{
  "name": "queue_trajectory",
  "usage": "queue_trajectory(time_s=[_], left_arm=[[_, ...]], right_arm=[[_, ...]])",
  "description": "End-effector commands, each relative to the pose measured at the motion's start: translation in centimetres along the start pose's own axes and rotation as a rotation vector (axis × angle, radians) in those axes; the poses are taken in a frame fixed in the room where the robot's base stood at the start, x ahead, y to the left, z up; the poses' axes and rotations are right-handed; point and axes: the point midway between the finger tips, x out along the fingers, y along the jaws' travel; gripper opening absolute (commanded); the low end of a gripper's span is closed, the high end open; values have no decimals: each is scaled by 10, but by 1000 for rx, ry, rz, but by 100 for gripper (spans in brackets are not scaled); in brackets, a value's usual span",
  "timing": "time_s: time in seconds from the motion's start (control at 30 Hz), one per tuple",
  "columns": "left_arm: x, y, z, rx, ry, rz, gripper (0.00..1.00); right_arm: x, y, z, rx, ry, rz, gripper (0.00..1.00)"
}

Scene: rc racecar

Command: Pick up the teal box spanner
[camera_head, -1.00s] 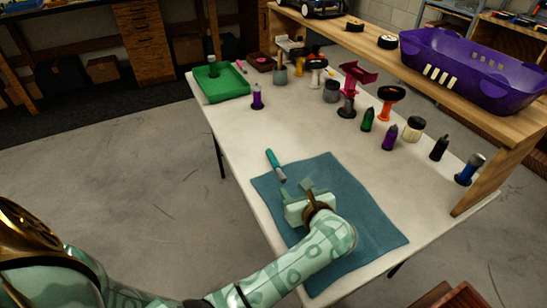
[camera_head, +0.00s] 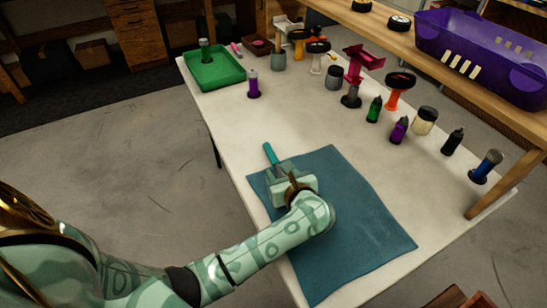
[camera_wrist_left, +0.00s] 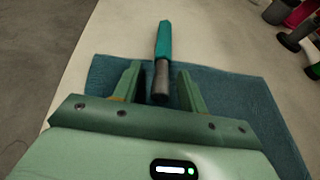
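The teal box spanner (camera_head: 270,153) lies at the left far edge of the blue mat (camera_head: 355,235) on the white table. In the left wrist view the teal box spanner (camera_wrist_left: 163,42) has a teal handle pointing away and a grey metal end nearer me. My left gripper (camera_head: 284,169) is open over the mat's far left corner. In the left wrist view, the fingers of the left gripper (camera_wrist_left: 160,83) stand on either side of the metal end, with gaps showing at both sides. In the head view the gripper hides the metal end. My right gripper is not in view.
A green tray (camera_head: 217,83) stands at the table's far left, with a purple bottle (camera_head: 253,84) near it. Several bottles and stands line the right side below a wooden shelf (camera_head: 455,83) bearing a purple car body (camera_head: 490,57). The table around the spanner is clear.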

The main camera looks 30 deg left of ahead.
Motion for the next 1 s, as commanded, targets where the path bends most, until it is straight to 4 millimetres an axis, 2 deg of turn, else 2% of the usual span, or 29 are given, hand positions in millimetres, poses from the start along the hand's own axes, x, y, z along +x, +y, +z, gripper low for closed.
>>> queue_trajectory(time_s=[0.03,0.13,0.57,0.67,0.77,1.0], left_arm=[[0,0,-2,1,3,1,28],[0,0,-2,2,3,1,0],[-3,0,4,1,4,1,0],[-8,0,16,-2,2,0,0],[-15,0,35,-5,-1,-1,0],[-4,36,106,-7,-7,0,0]], right_arm=[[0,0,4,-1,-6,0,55],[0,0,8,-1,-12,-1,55],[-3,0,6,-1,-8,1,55],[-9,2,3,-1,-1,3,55],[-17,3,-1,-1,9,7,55],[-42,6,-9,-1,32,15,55]])
